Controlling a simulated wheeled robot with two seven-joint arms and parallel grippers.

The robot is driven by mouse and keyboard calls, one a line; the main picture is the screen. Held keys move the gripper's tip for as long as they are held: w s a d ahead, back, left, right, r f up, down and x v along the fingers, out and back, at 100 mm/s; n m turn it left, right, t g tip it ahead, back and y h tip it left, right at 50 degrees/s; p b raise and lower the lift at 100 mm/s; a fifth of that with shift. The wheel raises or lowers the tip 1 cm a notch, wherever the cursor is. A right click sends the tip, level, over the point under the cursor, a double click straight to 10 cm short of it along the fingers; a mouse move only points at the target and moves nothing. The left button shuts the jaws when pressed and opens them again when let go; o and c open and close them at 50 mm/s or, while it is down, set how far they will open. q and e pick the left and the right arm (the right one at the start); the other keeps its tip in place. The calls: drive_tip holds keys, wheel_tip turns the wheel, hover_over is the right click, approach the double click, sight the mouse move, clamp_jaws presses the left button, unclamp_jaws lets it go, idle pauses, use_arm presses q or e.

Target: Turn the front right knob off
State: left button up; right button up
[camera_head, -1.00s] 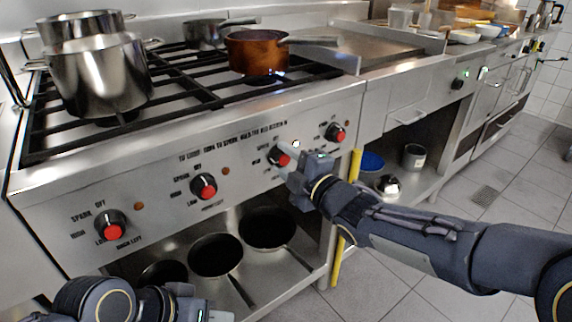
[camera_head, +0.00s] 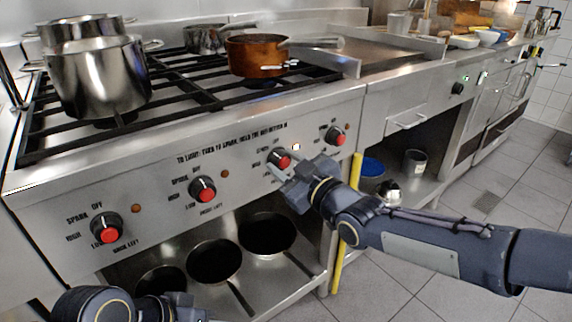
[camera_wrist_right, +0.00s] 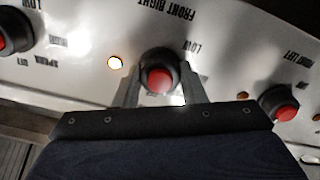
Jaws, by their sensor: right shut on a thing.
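The front right knob (camera_head: 279,158), black with a red cap, is the third from the left on the stove's front panel. In the right wrist view the knob (camera_wrist_right: 158,76) sits between the two fingers, below an upside-down FRONT RIGHT label. My right gripper (camera_head: 281,171) is shut on it; the fingers hide part of its sides and markings. A lamp (camera_wrist_right: 114,63) beside it glows bright. My left gripper (camera_head: 185,308) is at the bottom edge, partly cut off, well away from the knobs.
Other knobs are the back left (camera_head: 105,228), front left (camera_head: 202,189) and far right one (camera_head: 336,135). A copper pan (camera_head: 258,56) and a steel pot (camera_head: 98,80) stand on the burners. Pans (camera_head: 214,262) lie on the shelf below. A yellow post (camera_head: 338,262) stands beside my right arm.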

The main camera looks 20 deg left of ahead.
drive_tip(key=m, duration=0.6)
drive_tip(key=shift+m, duration=0.3)
drive_tip(key=shift+b, duration=0.3)
drive_tip(key=o, duration=1)
drive_tip(key=p+v, duration=0.1)
drive_tip(key=v, duration=0.7)
drive_tip(key=shift+p, duration=0.35)
